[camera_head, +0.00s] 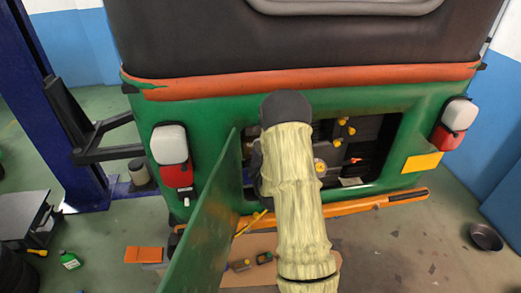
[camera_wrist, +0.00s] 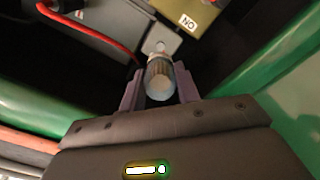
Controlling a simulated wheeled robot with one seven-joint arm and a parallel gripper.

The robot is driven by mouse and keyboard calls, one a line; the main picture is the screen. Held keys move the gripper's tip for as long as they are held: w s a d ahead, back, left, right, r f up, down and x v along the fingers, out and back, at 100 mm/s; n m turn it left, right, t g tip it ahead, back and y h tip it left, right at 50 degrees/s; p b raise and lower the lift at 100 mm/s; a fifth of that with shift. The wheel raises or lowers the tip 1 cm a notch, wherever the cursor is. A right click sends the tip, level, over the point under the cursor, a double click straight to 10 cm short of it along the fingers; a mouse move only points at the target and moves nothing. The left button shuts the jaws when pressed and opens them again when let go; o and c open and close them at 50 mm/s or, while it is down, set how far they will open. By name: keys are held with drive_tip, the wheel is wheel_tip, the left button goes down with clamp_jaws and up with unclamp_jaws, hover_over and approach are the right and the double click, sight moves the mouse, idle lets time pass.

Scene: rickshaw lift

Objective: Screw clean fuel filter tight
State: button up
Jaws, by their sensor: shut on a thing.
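The fuel filter (camera_wrist: 160,81) is a small clear cylinder with a tan inside, seen in the wrist view. My gripper (camera_wrist: 160,90) is shut on it, with one purple finger on each side. The filter's far end meets a light grey fitting (camera_wrist: 156,47) inside the engine bay; I cannot tell how tightly it sits. In the head view my arm, in a pale cover, reaches into the open bay at the back of the green rickshaw (camera_head: 220,112). There the gripper and the filter are hidden behind my arm.
The open green panel (camera_head: 205,225) stands left of my arm. A blue lift post (camera_head: 45,100) is at the left. A dark pan (camera_head: 485,237) lies at the right.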

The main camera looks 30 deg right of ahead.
drive_tip(key=n+b, duration=0.2)
drive_tip(key=shift+a+f+n, duration=0.1)
drive_tip(key=shift+f+n, duration=0.15)
drive_tip(key=shift+n, duration=0.15)
drive_tip(key=shift+w+r, duration=0.2)
drive_tip(key=shift+w, duration=0.1)
drive_tip(key=b+x, duration=0.1)
drive_tip(key=x, duration=0.5)
drive_tip(key=shift+w+d+b, duration=0.2)
drive_tip(key=shift+b, duration=0.15)
drive_tip(key=shift+b, duration=0.95)
idle(0.5)
drive_tip(key=shift+w+d+b, duration=0.15)
drive_tip(key=shift+w+b, duration=0.35)
drive_tip(key=shift+b, duration=0.1)
idle(1.8)
